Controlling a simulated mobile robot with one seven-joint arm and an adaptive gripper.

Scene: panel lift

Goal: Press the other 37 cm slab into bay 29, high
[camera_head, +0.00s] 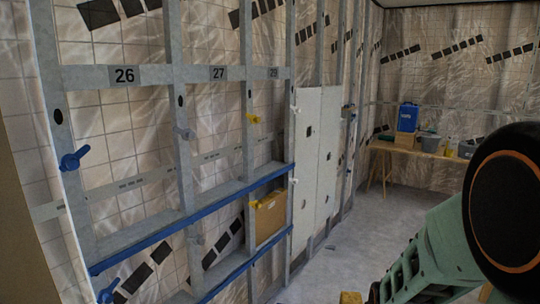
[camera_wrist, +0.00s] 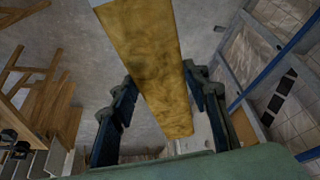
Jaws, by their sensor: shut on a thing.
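My gripper (camera_wrist: 160,85) is shut on a long yellow-brown slab (camera_wrist: 165,55), which runs between its two fingers in the wrist view. The slab's upper end is cut off by the picture edge. In the head view only a small yellowish piece (camera_head: 350,297) shows at the bottom edge, likely this slab. Bay 29 (camera_head: 270,125) lies under the "29" label, in the stud wall at the picture's middle. Its high part, above the blue rail, looks empty. A brown slab (camera_head: 270,217) sits in its low part, below that rail.
Blue rails (camera_head: 190,220) cross the studs. A blue knob (camera_head: 74,158) and a yellow clip (camera_head: 253,118) stick out from the studs. White panels (camera_head: 318,150) cover the wall right of bay 29. A wooden bench (camera_head: 420,152) with boxes stands at the back.

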